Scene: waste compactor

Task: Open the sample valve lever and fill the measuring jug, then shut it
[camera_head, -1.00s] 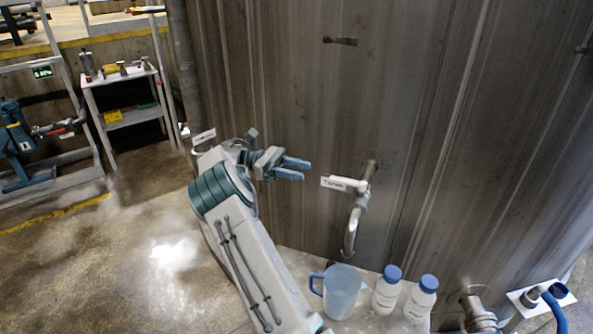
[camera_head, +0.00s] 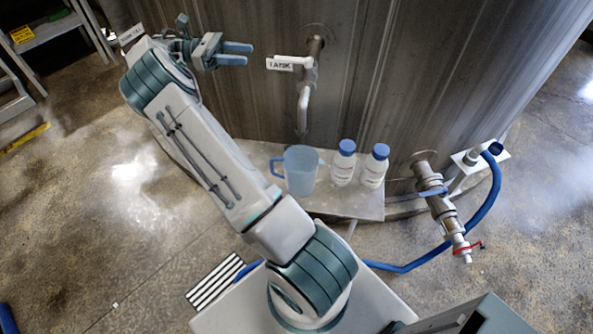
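The sample valve (camera_head: 309,68) sticks out from the tank wall, with a curved spout (camera_head: 303,112) pointing down. A white lever or tag with dark lettering (camera_head: 284,64) sits at its left side. The translucent blue measuring jug (camera_head: 301,173) stands upright on a small shelf, below the spout, its handle to the left. I cannot tell whether it holds liquid. My gripper (camera_head: 238,54) is left of the valve, its two blue-grey fingers pointing right with a gap between them. It is open and empty, apart from the lever.
Two white bottles with blue caps (camera_head: 343,163) (camera_head: 375,166) stand right of the jug on the pale shelf (camera_head: 370,205). A larger pipe valve with a red handle (camera_head: 466,248) and a blue hose (camera_head: 487,205) are at the right. The tank wall (camera_head: 400,60) rises behind.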

